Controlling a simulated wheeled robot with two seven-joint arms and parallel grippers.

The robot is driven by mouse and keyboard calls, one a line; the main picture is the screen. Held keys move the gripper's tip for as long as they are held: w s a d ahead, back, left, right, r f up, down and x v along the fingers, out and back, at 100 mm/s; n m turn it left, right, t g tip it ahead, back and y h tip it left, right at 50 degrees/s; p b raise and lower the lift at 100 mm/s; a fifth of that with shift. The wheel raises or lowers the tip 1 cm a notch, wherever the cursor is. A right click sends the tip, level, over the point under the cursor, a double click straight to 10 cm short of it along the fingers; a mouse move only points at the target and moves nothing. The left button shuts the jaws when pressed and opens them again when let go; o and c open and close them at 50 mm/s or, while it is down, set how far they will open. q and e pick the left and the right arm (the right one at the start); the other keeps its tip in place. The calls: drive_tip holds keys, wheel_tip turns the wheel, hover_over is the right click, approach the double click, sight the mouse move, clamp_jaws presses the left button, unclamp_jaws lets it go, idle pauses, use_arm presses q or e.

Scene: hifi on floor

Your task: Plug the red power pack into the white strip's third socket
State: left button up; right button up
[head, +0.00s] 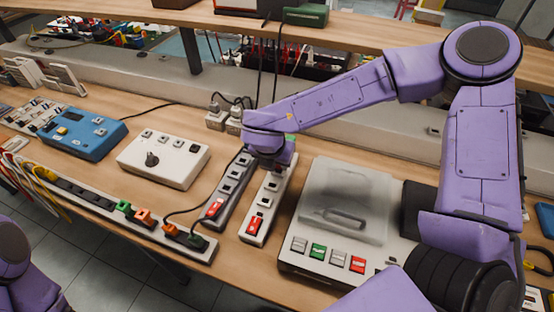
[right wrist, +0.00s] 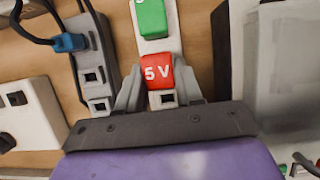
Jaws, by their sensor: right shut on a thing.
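The white strip (head: 271,198) lies on the bench with a red switch at its near end and dark sockets along it. My right gripper (head: 270,160) is over its far part and hides the red power pack in the head view. In the right wrist view the red power pack (right wrist: 157,71), marked "5 V", is between the fingers of my right gripper (right wrist: 160,88), which is shut on it. It is over the white strip, with a green block (right wrist: 152,18) beyond it and a free socket on the near side. Whether the pack is seated is not clear. My left gripper is out of view.
A grey strip (head: 228,189) with a red switch runs close along the left of the white strip; a blue plug (right wrist: 69,42) sits in it. A large device with a clear lid (head: 345,200) stands to the right. A white box (head: 164,158) stands to the left.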

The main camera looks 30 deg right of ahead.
drive_tip(key=shift+f+b, duration=0.85)
drive_tip(key=shift+f, duration=0.05)
idle(2.1)
drive_tip(key=o, duration=1.1)
drive_tip(key=shift+c, duration=0.2)
drive_tip(key=w+d+r+p+v, duration=0.1)
drive_tip(key=p+v, duration=0.2)
drive_tip(key=v, duration=1.3)
drive_tip(key=shift+w+d, duration=0.2)
drive_tip(key=shift+d, duration=0.05)
